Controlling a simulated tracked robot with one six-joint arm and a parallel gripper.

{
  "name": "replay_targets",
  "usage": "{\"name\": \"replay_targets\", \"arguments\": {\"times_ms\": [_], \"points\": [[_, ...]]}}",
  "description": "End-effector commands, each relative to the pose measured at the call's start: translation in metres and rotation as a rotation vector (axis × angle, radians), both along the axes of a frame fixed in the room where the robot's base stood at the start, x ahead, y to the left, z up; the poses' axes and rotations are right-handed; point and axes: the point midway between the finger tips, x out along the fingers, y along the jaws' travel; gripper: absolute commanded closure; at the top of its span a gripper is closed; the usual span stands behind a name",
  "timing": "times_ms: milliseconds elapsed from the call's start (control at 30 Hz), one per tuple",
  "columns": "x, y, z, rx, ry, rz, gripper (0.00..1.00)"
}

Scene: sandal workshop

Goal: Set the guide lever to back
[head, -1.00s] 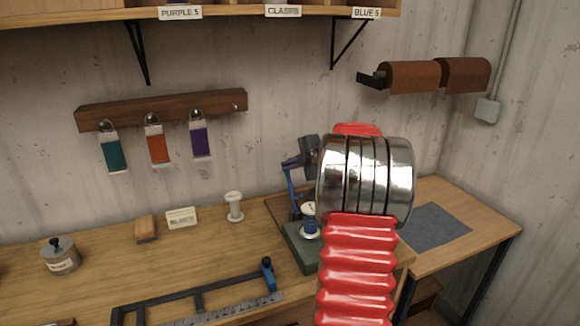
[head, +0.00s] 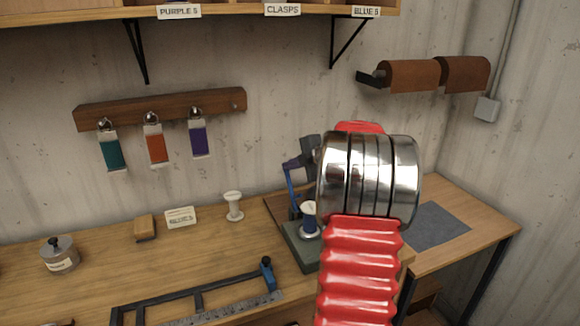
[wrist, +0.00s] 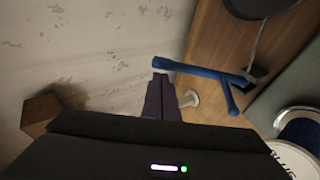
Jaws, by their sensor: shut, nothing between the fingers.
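A blue lever (head: 291,187) rises from the back of a green-based device (head: 302,250) on the bench. In the wrist view the blue lever (wrist: 205,72) is a bar with a side branch. My gripper (head: 286,164) is partly hidden by my arm in the head view, with its dark fingers at the lever's top. In the wrist view my gripper (wrist: 161,76) is shut and empty, with its tips close beside the bar's end. I cannot tell whether they touch. A blue-and-white spool (head: 309,216) sits on the device.
A dark ruler frame (head: 198,300) with a blue handle lies at the bench front. A white spool (head: 233,206), a tan block (head: 145,228) and a lidded pot (head: 60,255) stand left. A tag rack (head: 160,109) and leather rolls (head: 414,76) are on the wall.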

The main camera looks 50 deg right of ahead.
Motion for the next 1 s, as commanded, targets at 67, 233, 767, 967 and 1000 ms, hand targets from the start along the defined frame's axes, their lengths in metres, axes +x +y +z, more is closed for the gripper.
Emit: {"name": "replay_targets", "arguments": {"times_ms": [67, 233, 767, 967, 1000], "points": [[0.0, 0.001, 0.001, -0.001, 0.0, 0.001, 1.0], [-0.002, 0.009, 0.007, -0.001, -0.001, 0.002, 1.0], [-0.051, 0.029, 0.054, -0.002, -0.001, -0.001, 1.0], [-0.076, 0.031, 0.073, -0.001, -0.001, 0.0, 1.0], [-0.079, 0.031, 0.076, -0.001, -0.001, 0.0, 1.0]]}}
